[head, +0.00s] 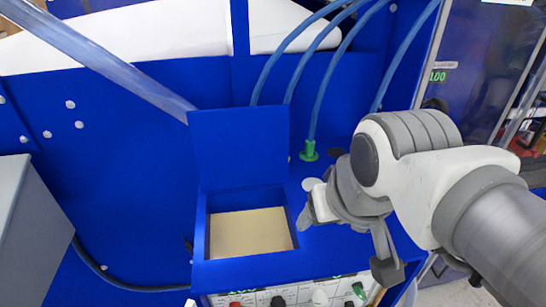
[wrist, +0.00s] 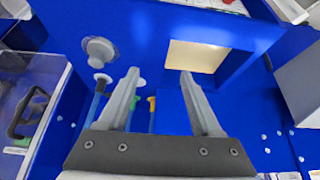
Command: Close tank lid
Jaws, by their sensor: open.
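The tank lid (head: 240,145) is a flat blue panel standing open and upright at the back edge of the tank. The tank (head: 201,228) is a square blue-walled opening with a pale cream surface inside. In the wrist view the tank opening (wrist: 197,56) shows beyond and to the right of my fingertips; the lid is hard to tell apart from the blue around it there. My gripper (head: 304,216) is beside the tank's right edge in the head view. In the wrist view my gripper (wrist: 160,73) has its two grey fingers apart with nothing between them.
Blue hoses (head: 328,82) run down behind the lid to a green fitting (head: 309,152). A clear tube (head: 100,62) slants down towards the lid from the upper left. A control panel (head: 285,293) with knobs lies in front. A grey box (head: 28,225) stands at left.

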